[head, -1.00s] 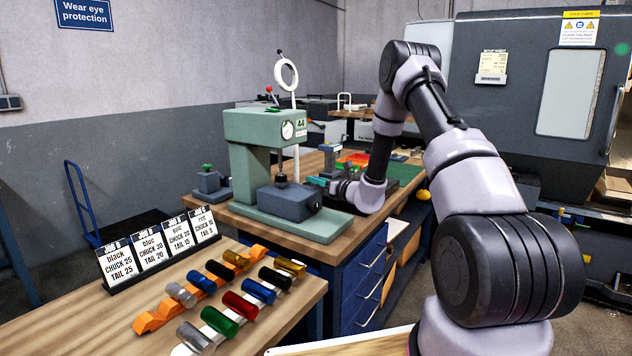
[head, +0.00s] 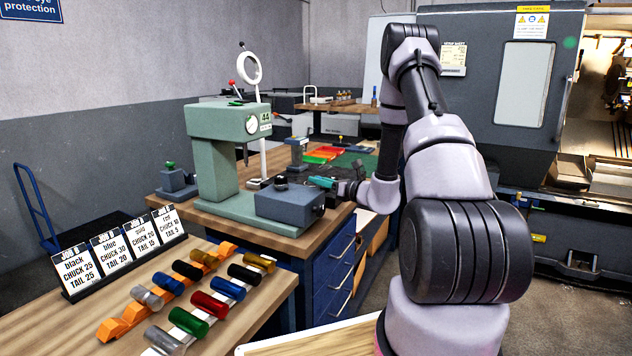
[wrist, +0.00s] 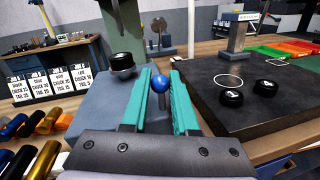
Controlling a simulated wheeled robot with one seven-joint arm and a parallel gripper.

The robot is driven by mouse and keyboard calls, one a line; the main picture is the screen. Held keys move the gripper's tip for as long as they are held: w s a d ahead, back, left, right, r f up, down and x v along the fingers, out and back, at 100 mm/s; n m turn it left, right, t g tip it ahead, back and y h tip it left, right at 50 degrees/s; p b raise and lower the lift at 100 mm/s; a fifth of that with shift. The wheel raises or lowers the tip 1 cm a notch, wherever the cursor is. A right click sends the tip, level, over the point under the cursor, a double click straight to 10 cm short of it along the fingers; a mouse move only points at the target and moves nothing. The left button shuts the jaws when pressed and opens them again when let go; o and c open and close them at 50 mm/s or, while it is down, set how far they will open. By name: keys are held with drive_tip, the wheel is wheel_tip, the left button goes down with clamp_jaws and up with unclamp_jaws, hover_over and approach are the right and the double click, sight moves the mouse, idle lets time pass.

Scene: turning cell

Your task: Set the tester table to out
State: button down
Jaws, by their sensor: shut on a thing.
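The green tester (head: 212,122) stands on the wooden bench, with a 44 label and a dial on its head. Its blue-grey table (head: 285,205) stands out to the right of the spindle (head: 245,153), toward my gripper, clear of the spot under the spindle. A black round seat (wrist: 121,63) sits on the table in the wrist view. My gripper (head: 328,183) is at the table's right end.
Job cards (head: 125,250) and coloured cylinders on racks (head: 195,310) fill the front-left bench. A dark plate (wrist: 240,100) with two black pucks lies right of my fingers. A small stand (head: 297,153) is behind. The lathe (head: 480,110) stands at right.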

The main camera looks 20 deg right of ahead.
drive_tip(key=c, duration=0.7)
unclamp_jaws()
drive_tip(key=shift+s+d, duration=0.15)
drive_tip(key=shift+d, duration=0.05)
drive_tip(key=v, duration=1)
drive_tip(key=shift+s+d, duration=0.25)
drive_tip(key=shift+s, duration=0.1)
